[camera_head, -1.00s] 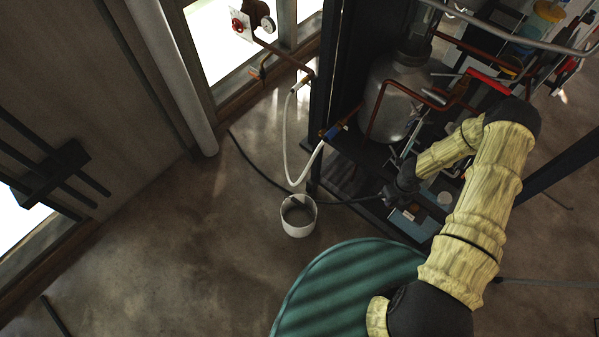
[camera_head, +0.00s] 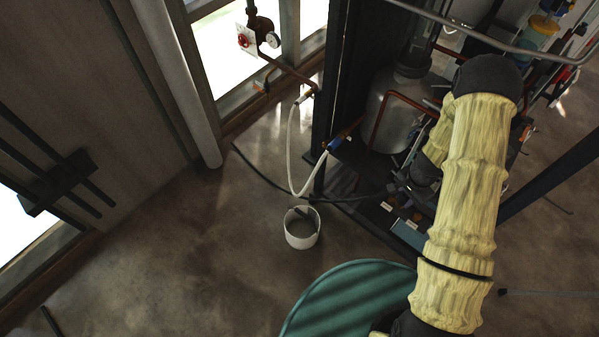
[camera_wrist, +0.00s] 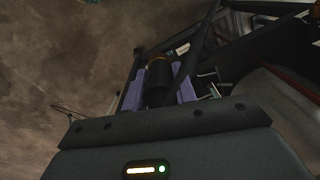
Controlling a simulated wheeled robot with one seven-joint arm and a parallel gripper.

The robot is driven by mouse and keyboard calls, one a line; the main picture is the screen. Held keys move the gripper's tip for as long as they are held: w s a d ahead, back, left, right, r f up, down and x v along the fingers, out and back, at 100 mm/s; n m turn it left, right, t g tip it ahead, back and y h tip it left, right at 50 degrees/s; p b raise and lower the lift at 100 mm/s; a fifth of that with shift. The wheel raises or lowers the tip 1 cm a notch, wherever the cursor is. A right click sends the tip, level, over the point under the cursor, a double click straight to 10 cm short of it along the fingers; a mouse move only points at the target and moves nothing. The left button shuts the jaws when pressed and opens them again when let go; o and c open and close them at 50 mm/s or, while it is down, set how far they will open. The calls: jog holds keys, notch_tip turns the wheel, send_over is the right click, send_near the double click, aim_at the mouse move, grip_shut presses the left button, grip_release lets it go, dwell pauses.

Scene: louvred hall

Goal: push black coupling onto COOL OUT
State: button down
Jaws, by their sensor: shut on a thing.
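In the wrist view my gripper (camera_wrist: 161,82) has its purple-padded fingers closed around a dark cylinder, the black coupling (camera_wrist: 158,92), with an orange-brown ring near its far end. In the head view my gripper's dark body (camera_head: 424,174) is partly hidden behind my padded forearm; its fingertips do not show clearly. A black hose (camera_head: 265,178) runs along the floor from the left towards it. Small pale labels (camera_head: 387,206) show on the unit just below the gripper, too small to read. I cannot make out the COOL OUT port or whether the coupling touches it.
A grey tank (camera_head: 392,112) with copper pipes stands in the dark frame (camera_head: 345,75). A white hose (camera_head: 291,150) loops down to a blue-handled valve (camera_head: 334,145). A white bucket (camera_head: 302,238) stands on the floor. A green round surface (camera_head: 345,300) is in front.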

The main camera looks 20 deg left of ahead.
notch_tip(320, 180, up, 3)
jog(key=n, duration=0.5)
jog(key=shift+d+n, duration=0.15)
jog(key=shift+n, duration=0.25)
jog(key=shift+d+r+n+b, duration=0.1)
jog(key=shift+n+b, duration=0.35)
jog(key=shift+n, duration=0.35)
jog(key=shift+w, duration=0.1)
jog(key=shift+w, duration=0.1)
